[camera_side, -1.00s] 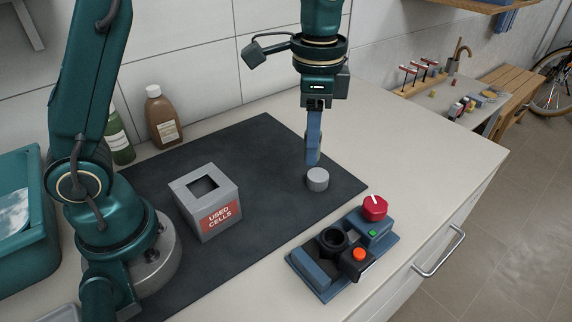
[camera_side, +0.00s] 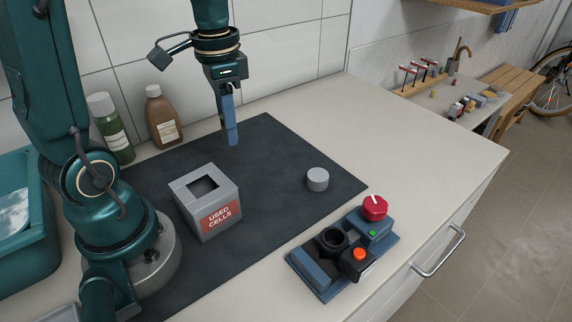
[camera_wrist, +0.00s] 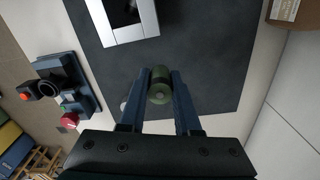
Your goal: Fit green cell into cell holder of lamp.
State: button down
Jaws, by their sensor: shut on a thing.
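My gripper (camera_side: 231,141) is in the air over the back of the dark mat, left of the grey cylinder. In the wrist view my gripper (camera_wrist: 161,82) is shut on the green cell (camera_wrist: 160,86), which sits between the blue fingertips. In the side view the fingers hide the cell. The lamp (camera_side: 318,278) stands at the front right on a blue base. Its round black cell holder (camera_side: 333,240) sits beside an orange button, with a red knob behind. The lamp also shows at the left of the wrist view (camera_wrist: 78,76).
A grey "USED CELLS" box (camera_side: 205,205) with a square opening stands on the mat (camera_side: 265,150). A grey cylinder (camera_side: 318,179) stands at the mat's right. Two bottles (camera_side: 163,118) stand by the wall. A teal bin (camera_side: 25,225) is at the left.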

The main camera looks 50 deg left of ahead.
jog(key=shift+s+a+f+n, duration=0.15)
jog(key=shift+s+a+n, duration=0.15)
jog(key=shift+s+a, duration=0.1)
jog(key=shift+d+f, duration=0.1)
jog(key=shift+f, duration=0.05)
send_over(278, 209)
notch_tip(278, 209, down, 6)
jog(key=shift+f, duration=2.3)
jog(key=shift+f, duration=0.1)
jog(key=c, duration=0.6)
grip_release()
